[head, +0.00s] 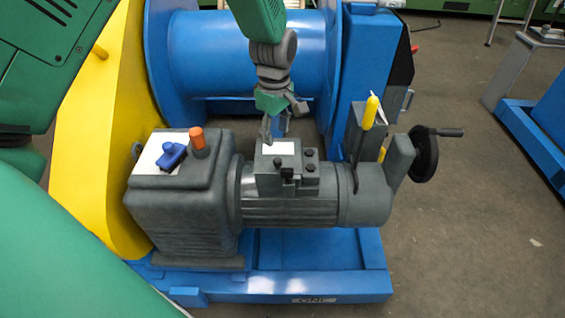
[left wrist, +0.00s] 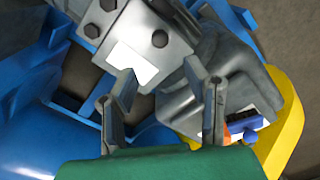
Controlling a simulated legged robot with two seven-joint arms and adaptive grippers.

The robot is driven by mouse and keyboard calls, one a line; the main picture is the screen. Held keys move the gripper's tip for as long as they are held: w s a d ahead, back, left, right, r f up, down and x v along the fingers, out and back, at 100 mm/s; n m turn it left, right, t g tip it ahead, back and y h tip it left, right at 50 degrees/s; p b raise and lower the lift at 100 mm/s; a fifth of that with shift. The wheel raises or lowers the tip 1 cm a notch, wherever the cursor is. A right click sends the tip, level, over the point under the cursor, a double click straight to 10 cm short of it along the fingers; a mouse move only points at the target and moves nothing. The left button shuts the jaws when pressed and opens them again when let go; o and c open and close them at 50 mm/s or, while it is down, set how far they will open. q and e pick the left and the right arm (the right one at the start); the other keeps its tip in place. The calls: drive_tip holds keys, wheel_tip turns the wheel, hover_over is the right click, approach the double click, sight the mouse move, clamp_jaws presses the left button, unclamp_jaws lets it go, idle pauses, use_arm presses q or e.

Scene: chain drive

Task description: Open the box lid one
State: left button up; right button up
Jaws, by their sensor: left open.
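A grey box (head: 282,178) sits on top of the grey motor, with a white label (head: 284,148) on its top and dark knobs on the front and right. Its top looks closed; I cannot make out a separate lid edge. In the left wrist view the box (left wrist: 165,22) shows with dark bolts and its white label (left wrist: 132,62). My left gripper (head: 275,130) comes down from above, just behind and over the box's far edge. In the left wrist view its two fingers (left wrist: 158,80) are apart with nothing held between them. Whether they touch the box is unclear. My right gripper is not seen.
A grey gearbox (head: 185,210) with an orange knob (head: 198,142) and blue switch (head: 171,156) stands left. A yellow guard (head: 105,120) is beyond it, a blue drum (head: 235,55) behind. A yellow-handled lever (head: 371,112) and black handwheel (head: 424,155) stand right.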

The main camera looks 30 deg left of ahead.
sight(278, 159)
use_arm(q)
drive_tip(key=f+b, duration=0.1)
drive_tip(key=f, duration=0.5)
drive_tip(key=f+b, duration=0.1)
drive_tip(key=f, duration=0.2)
drive_tip(key=shift+d+f+b, duration=0.1)
drive_tip(key=shift+d+b, duration=0.25)
drive_tip(key=shift+d, duration=0.05)
drive_tip(key=shift+a+f, duration=0.15)
drive_tip(key=shift+f, duration=0.15)
drive_tip(key=shift+a, duration=0.15)
drive_tip(key=shift+c, duration=0.4)
drive_tip(key=c, duration=0.7)
clamp_jaws()
